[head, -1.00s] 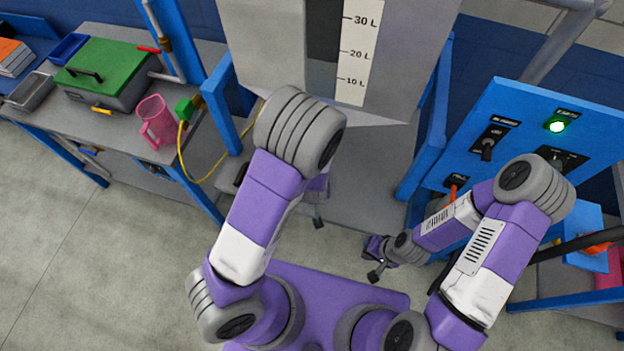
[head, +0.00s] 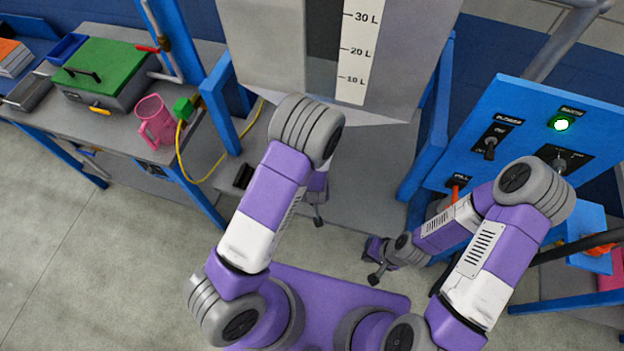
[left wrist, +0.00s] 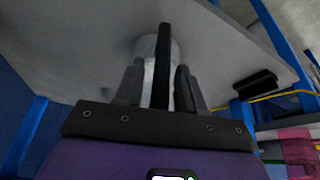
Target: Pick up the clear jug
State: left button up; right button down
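In the left wrist view a pale, see-through cylinder that looks like the clear jug (left wrist: 176,52) stands on a grey surface, with a dark upright bar, apparently its handle (left wrist: 163,62), in front. My left gripper (left wrist: 158,78) has its fingers apart, one on each side of this bar, with narrow gaps showing. In the head view the jug is hidden behind my left arm, and only a dark tip of the left gripper (head: 318,221) shows. My right gripper (head: 374,272) hangs low at the centre right, away from the jug; its opening is unclear.
A pink jug (head: 155,122) stands on the left bench near a yellow hose (head: 198,180). A tank with a litre scale (head: 357,60) is above the grey platform (head: 370,180). A blue control panel (head: 530,100) with a lit green lamp is at right.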

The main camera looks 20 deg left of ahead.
pick_arm(q)
grip_shut()
jog(key=shift+r, duration=0.15)
